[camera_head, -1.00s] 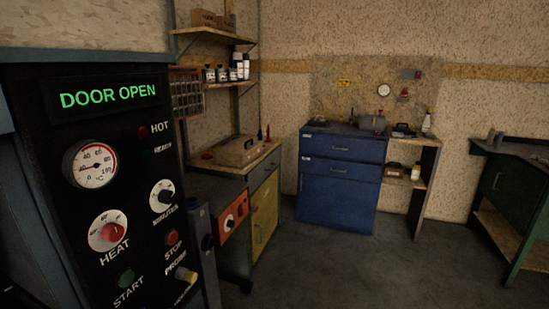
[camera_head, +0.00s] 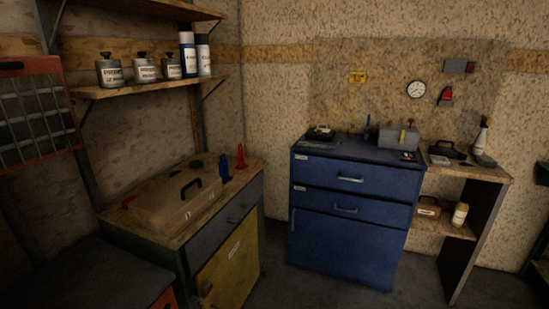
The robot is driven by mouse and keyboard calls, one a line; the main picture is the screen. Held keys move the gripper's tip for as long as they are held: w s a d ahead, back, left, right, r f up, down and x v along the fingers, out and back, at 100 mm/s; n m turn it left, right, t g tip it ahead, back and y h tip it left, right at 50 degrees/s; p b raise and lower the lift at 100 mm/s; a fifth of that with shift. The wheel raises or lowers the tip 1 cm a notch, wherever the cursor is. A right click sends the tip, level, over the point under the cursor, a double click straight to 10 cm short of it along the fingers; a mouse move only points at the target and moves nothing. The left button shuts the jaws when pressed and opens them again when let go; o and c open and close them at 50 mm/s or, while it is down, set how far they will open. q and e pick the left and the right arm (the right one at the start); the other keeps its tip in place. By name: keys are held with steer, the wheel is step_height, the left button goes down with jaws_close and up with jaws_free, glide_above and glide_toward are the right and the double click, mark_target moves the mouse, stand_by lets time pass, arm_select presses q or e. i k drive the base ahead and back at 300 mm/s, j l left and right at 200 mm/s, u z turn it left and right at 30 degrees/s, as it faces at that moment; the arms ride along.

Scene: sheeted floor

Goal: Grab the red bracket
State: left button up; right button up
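No thing in view is clearly a red bracket. A small red object (camera_head: 445,96) is on the back wall below a grey box, right of the round clock. A red upright item (camera_head: 240,157) stands on the left bench beside a blue one (camera_head: 225,170). Both are too small to identify surely. Neither of my grippers is in view.
A blue drawer cabinet (camera_head: 345,235) stands against the back wall with a grey box (camera_head: 398,136) on top. A wooden shelf unit (camera_head: 470,172) adjoins it. The left bench holds a tan case (camera_head: 172,203); a wall shelf (camera_head: 150,86) with cans hangs above. Some floor is clear.

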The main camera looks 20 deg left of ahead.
mark_target(241, 166)
steer(key=i+u, duration=0.15)
steer(key=i, duration=0.3)
steer(key=i+l+u, duration=0.15)
steer(key=i, duration=0.3)
steer(key=i+l+u, duration=0.15)
steer(key=i, duration=0.25)
